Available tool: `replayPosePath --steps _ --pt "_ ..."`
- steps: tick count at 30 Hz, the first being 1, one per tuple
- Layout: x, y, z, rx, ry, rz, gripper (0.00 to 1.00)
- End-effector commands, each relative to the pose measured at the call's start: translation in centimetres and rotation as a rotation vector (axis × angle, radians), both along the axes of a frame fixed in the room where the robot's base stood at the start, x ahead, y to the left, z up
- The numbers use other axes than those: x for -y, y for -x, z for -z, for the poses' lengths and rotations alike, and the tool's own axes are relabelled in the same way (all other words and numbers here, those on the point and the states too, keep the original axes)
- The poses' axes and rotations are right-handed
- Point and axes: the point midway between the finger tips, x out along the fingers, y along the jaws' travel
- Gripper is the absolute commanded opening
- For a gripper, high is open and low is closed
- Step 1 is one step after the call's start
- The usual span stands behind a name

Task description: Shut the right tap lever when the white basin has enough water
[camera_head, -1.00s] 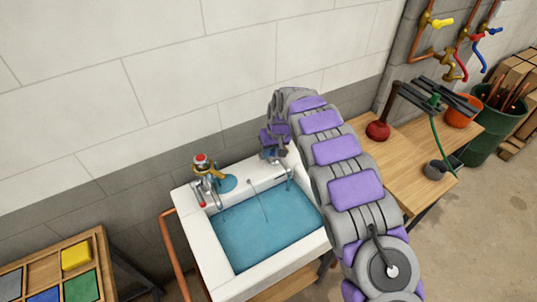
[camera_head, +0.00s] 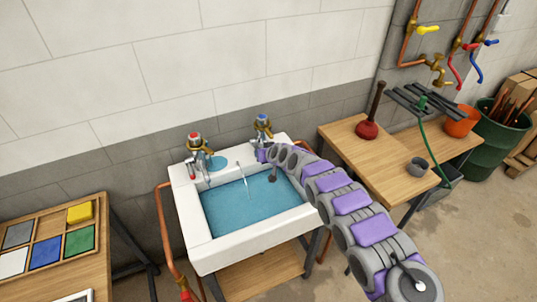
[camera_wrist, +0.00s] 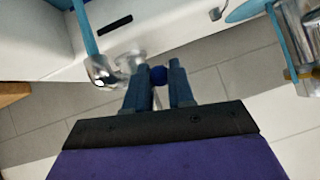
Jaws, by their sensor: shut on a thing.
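The white basin (camera_head: 190,220) holds blue water (camera_head: 250,203) over its whole floor, with the surface below the rim. In the wrist view, my gripper (camera_wrist: 158,80) is shut on the right tap lever, whose blue tip (camera_wrist: 158,75) shows between the fingers. Beside it is the chrome spout (camera_wrist: 100,70), with a light blue stream (camera_wrist: 85,28) at its mouth. My arm hides the lever in the head view.
A wooden table (camera_head: 375,165) to the right bears a plunger (camera_head: 367,130) and a grey cup (camera_head: 418,166). A tray of coloured tiles (camera_head: 45,245) lies on the left. Copper pipe (camera_head: 165,230) runs beside the basin. The wall is close behind the taps.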

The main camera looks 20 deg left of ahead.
Motion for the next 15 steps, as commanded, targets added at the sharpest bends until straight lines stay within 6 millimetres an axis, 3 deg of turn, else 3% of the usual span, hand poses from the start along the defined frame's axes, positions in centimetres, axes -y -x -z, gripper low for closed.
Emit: replayPosePath --steps 15 --pt "-0.81 -0.55 0.79 0.101 -0.116 0.006 0.00"
